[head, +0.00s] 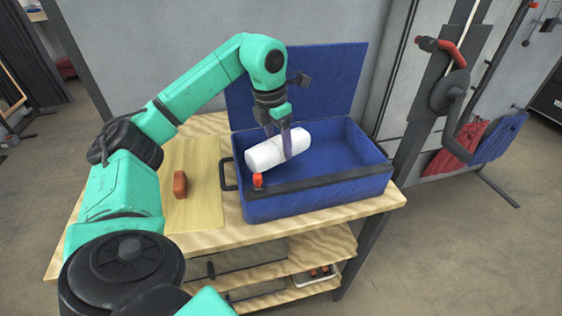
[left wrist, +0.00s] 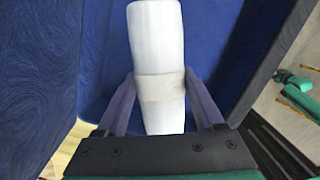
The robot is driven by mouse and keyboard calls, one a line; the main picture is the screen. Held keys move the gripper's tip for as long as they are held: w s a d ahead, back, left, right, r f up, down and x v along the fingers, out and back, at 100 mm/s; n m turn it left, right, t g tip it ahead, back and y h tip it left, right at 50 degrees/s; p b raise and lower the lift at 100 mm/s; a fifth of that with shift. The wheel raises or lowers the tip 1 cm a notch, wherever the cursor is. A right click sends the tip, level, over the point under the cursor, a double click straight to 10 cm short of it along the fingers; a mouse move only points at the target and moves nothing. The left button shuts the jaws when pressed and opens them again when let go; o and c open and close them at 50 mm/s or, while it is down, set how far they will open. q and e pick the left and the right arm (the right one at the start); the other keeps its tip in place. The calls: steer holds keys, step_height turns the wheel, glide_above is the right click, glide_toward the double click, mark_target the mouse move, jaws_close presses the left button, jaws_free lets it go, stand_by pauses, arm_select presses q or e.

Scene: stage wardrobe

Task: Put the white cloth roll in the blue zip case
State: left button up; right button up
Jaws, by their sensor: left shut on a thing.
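The white cloth roll (head: 265,153) is a white cylinder with a beige band round its middle. My left gripper (head: 283,143) is shut on it at the band. In the left wrist view the roll (left wrist: 157,40) lies lengthwise between the two fingers of my left gripper (left wrist: 162,95). The blue zip case (head: 315,204) stands on the wooden table with its lid (head: 330,75) up at the back. In the head view the roll is over the left part of the case opening; whether it touches the case floor, I cannot tell. My right gripper is not in view.
An orange-red block (head: 180,184) lies on a pale board (head: 200,210) left of the case. A small orange-red item (head: 257,180) shows at the case's front left rim. The case's right part is clear. A dark post with a red handle (head: 443,50) stands at the right.

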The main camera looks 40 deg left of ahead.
mark_target(279, 159)
arm_select(q)
step_height(279, 159, down, 2)
steer(key=shift+s+f, duration=0.1)
steer(key=shift+s, duration=0.05)
step_height(279, 159, down, 3)
steer(key=shift+r, duration=0.1)
steer(key=shift+f, duration=0.4)
steer(key=o, duration=1.4)
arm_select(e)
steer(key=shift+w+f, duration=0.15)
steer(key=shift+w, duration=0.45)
arm_select(q)
steer(key=shift+r, duration=0.3)
steer(key=r, duration=0.4)
steer(key=s+r, duration=0.1)
steer(key=r, duration=0.2)
steer(key=r+p, duration=0.1)
steer(key=r, duration=0.3)
steer(key=shift+s+a+r, duration=0.15)
steer(key=shift+s+r, duration=0.2)
steer(key=shift+s, duration=0.05)
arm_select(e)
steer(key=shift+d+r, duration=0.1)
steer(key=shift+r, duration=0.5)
